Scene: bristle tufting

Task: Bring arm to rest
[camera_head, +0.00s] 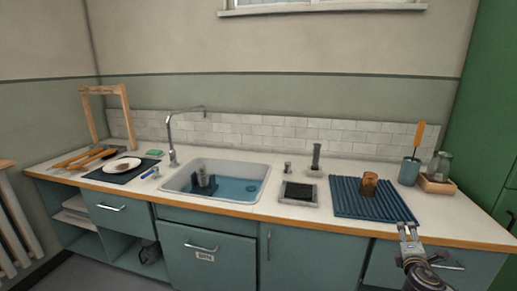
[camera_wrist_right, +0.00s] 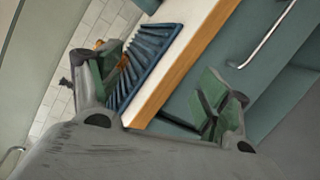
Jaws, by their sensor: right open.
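My right gripper (camera_head: 407,231) is at the front edge of the counter at the right, below the blue ribbed mat (camera_head: 350,197). In the right wrist view its two fingers (camera_wrist_right: 165,88) stand wide apart with nothing between them. A brown cup-like object (camera_head: 369,184) stands on the mat. The mat also shows in the right wrist view (camera_wrist_right: 150,62), with part of a brown thing partly hidden behind a finger. My left gripper is not in view.
The sink (camera_head: 232,166) holds blue water and a dark object. A tray with a dark pad (camera_head: 298,193) lies between sink and mat. A blue cup (camera_head: 409,172) and a jar (camera_head: 439,165) stand at the right. The counter's wooden edge (camera_wrist_right: 180,68) is close to my right gripper.

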